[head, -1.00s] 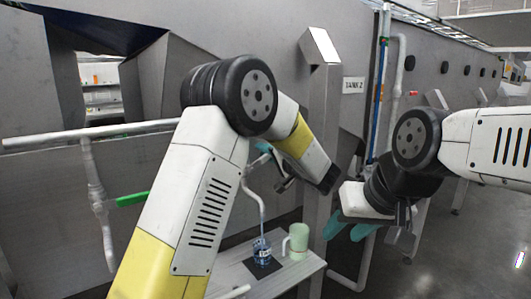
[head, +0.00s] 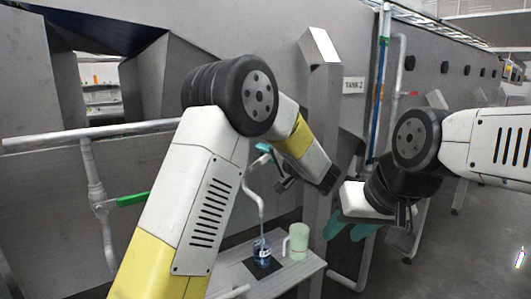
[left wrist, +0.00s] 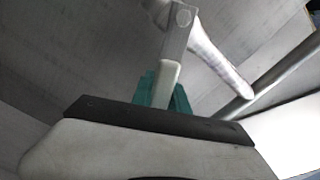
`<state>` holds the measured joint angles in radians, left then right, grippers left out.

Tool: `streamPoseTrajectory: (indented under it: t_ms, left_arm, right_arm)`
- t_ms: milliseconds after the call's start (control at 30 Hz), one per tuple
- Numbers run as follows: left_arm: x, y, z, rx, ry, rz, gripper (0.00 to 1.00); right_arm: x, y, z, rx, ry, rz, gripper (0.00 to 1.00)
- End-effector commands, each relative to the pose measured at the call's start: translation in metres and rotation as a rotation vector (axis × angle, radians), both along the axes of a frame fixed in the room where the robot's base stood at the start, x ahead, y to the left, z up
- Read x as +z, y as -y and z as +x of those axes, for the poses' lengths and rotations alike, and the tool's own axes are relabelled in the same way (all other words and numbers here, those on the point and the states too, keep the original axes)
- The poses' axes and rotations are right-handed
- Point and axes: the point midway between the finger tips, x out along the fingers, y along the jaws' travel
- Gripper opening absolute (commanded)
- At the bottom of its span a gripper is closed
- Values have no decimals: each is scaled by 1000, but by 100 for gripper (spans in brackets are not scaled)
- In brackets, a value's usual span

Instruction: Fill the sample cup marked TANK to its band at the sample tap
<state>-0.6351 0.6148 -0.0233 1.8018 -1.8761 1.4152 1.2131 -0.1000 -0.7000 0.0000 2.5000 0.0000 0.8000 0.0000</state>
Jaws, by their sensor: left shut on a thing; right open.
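A small clear cup (head: 261,253) with blue in it stands on a dark pad on the grey shelf, below the end of the bent sample spout (head: 259,205). Its marking and band are too small to read. My left gripper (head: 264,149) is up at the tap, above the spout, partly hidden by my forearm. In the left wrist view its teal fingers (left wrist: 163,92) are shut on the pale tap handle (left wrist: 170,72). My right gripper (head: 350,229) is open and empty, right of the shelf and apart from the cup.
A pale green jug (head: 299,241) stands close right of the cup on the shelf (head: 285,274). A grey post (head: 323,130) rises behind, beside a "TANK 2" sign (head: 353,85). A green-handled valve (head: 132,199) is on the left pipe. Open floor lies at right.

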Motion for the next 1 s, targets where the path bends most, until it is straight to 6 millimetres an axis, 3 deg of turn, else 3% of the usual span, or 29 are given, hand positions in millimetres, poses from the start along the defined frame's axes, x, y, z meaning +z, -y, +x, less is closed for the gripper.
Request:
streamPoseTrajectory:
  t_ms: [400, 733, 767, 867, 1000]
  left_arm:
    - [-36, 7, 4, -1, -262, 357, 0]
    - [-39, 7, 4, -1, -282, 384, 0]
    - [-39, 7, 4, -1, -282, 384, 22]
    - [-39, 7, 4, -1, -281, 383, 41]
    - [-38, 7, 4, -1, -279, 382, 42]
  right_arm:
    - [0, 0, 0, 0, 0, 0, 42]
    - [0, 0, 0, 0, 0, 0, 42]
    - [0, 0, 0, 0, 0, 0, 42]
    - [0, 0, 0, 0, 0, 0, 42]
    - [0, 0, 0, 0, 0, 0, 42]
